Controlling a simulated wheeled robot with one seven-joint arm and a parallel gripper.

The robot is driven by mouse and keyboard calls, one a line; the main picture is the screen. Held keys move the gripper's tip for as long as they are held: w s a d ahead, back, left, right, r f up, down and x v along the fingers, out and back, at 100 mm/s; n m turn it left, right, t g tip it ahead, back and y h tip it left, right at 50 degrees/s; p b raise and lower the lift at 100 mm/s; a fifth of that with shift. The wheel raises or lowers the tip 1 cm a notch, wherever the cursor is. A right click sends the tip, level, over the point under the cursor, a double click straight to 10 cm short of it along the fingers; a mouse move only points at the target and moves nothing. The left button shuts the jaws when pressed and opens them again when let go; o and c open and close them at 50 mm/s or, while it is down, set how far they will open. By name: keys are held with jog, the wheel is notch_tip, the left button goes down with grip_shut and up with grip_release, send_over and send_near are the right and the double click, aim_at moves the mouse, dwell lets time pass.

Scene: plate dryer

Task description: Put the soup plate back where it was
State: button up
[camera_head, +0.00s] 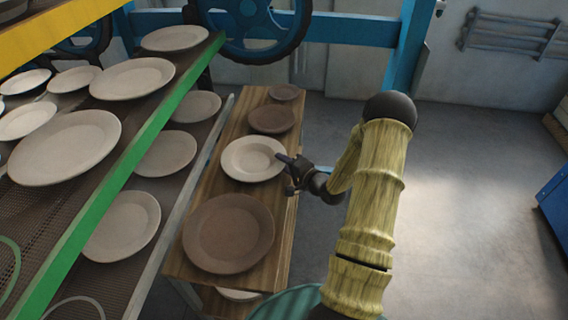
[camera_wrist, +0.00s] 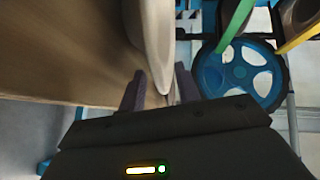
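A pale, deep-welled plate, the likely soup plate (camera_head: 253,159), lies on a narrow wooden table (camera_head: 215,178), between brown plates. My gripper (camera_head: 286,172) is at its right rim, just over the table's right edge. In the wrist view the plate (camera_wrist: 157,32) shows edge-on, and its rim reaches down between the two fingers of my gripper (camera_wrist: 160,90). The fingers stand apart with a gap beside the rim, so the gripper looks open around it. The head view is too small to show contact.
A large brown plate (camera_head: 228,233) lies in front of the pale plate; a smaller brown plate (camera_head: 271,119) and a tiny one (camera_head: 285,92) lie behind. A multi-level rack with a green edge (camera_head: 100,207) holds several plates at left. The floor (camera_head: 470,190) at right is clear.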

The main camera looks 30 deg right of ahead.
jog(key=v, duration=1.2)
jog(key=shift+b, duration=0.45)
jog(key=a+r+n+g+h, duration=0.1)
jog(key=a+n+g, duration=0.1)
jog(key=a+r+n+g+h, duration=0.1)
jog(key=a+n+g+h, duration=0.1)
jog(key=n+g, duration=0.1)
jog(key=w+a+n+g+h, duration=0.1)
jog(key=a+n+g, duration=0.1)
jog(key=a, duration=0.1)
jog(key=shift+a+r+n, duration=0.1)
jog(key=shift+r+n, duration=0.3)
jog(key=s+a+r+n+g, duration=0.2)
jog(key=s+a+r+g, duration=0.1)
jog(key=s+a, duration=0.3)
jog(key=s+a+r+n+g, duration=0.2)
jog(key=s+a+r+n, duration=0.1)
jog(key=s+a, duration=0.3)
jog(key=shift+s+a+r+g+h, duration=0.3)
jog(key=shift+s+r+g, duration=0.15)
jog(key=shift+s, duration=0.25)
